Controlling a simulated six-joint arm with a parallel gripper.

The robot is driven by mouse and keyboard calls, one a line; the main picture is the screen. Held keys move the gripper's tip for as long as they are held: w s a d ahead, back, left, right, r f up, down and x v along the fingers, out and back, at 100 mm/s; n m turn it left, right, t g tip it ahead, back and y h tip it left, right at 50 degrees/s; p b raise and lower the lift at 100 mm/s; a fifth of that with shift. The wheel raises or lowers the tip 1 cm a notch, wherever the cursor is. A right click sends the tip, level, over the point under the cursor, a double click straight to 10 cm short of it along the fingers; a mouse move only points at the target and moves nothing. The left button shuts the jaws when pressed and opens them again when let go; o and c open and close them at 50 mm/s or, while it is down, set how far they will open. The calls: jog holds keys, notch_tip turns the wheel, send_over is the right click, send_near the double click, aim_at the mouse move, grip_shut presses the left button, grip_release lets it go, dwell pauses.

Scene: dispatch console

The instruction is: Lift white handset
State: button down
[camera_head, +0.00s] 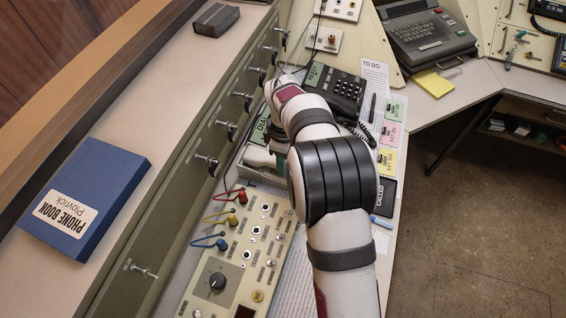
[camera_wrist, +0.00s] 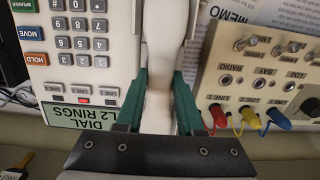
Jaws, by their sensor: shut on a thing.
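The white handset (camera_wrist: 158,62) runs between the two green fingers of my gripper (camera_wrist: 160,98) in the wrist view. The fingers are shut on it, one on each side. The white phone (camera_wrist: 72,72) with its keypad and a green DIAL label lies to the left of the fingers. In the head view my arm hides most of the handset and phone; a green DIAL label (camera_head: 259,129) and a white part beside my gripper show there. I cannot tell whether the handset is clear of its cradle.
A switch panel (camera_head: 222,262) with red, yellow and blue cables lies close by; it is at right in the wrist view (camera_wrist: 235,85). A black phone (camera_head: 340,90) with a coiled cord sits beyond my arm. A blue phone book (camera_head: 88,190) lies on the upper ledge.

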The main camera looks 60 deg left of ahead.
jog(key=r, duration=0.4)
jog(key=shift+w+d+r, duration=0.35)
jog(key=shift+w+d, duration=0.05)
jog(key=w+d+r, duration=0.7)
jog(key=d+r, duration=0.1)
jog(key=r, duration=0.3)
